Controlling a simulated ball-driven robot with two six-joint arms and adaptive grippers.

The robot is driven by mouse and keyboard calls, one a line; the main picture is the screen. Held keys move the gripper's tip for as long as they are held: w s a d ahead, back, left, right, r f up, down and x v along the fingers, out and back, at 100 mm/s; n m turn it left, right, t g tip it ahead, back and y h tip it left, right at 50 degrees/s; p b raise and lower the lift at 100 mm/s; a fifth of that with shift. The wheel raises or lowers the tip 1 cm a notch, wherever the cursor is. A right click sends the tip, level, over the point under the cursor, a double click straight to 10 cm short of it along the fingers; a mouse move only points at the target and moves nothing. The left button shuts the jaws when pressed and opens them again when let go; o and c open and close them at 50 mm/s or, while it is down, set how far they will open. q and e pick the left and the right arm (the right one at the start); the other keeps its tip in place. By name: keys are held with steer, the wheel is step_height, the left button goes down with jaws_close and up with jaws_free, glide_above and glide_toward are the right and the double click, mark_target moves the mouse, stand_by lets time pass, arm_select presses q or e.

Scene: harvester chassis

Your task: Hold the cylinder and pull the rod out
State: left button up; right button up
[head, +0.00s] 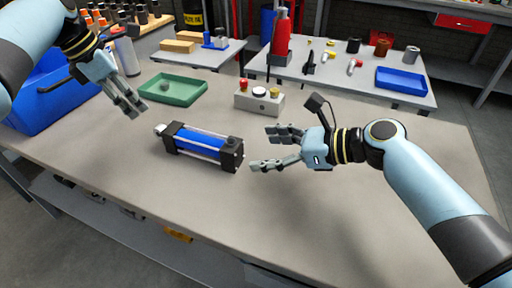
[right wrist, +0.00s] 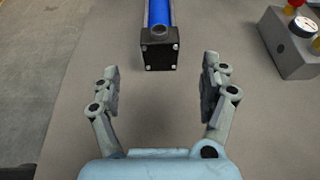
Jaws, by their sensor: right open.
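A blue cylinder (head: 203,146) with black end caps lies on the workbench. Its small silver rod end (head: 161,129) shows at the left end. My right gripper (head: 261,149) is open and empty, just right of the cylinder's right end cap, apart from it. In the right wrist view the black end cap (right wrist: 160,56) faces my open right fingers (right wrist: 161,85), ahead of and roughly centred between them. My left gripper (head: 139,109) is above the bench, up and left of the rod end, and touches nothing. Its finger gap is hard to judge.
A green tray (head: 174,101) and a grey box with a gauge and knobs (head: 247,103) stand behind the cylinder. A blue bin (head: 40,112) is at the left. The bench (head: 330,220) is clear in front. A second table with a blue tray (head: 403,90) stands behind.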

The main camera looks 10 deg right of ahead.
mark_target(239, 150)
steer(key=x, duration=1)
steer(key=shift+a+f, duration=0.1)
steer(key=shift+f, duration=0.05)
steer(key=shift+c, duration=0.3)
jaws_close()
stand_by(0.3)
stand_by(1.0)
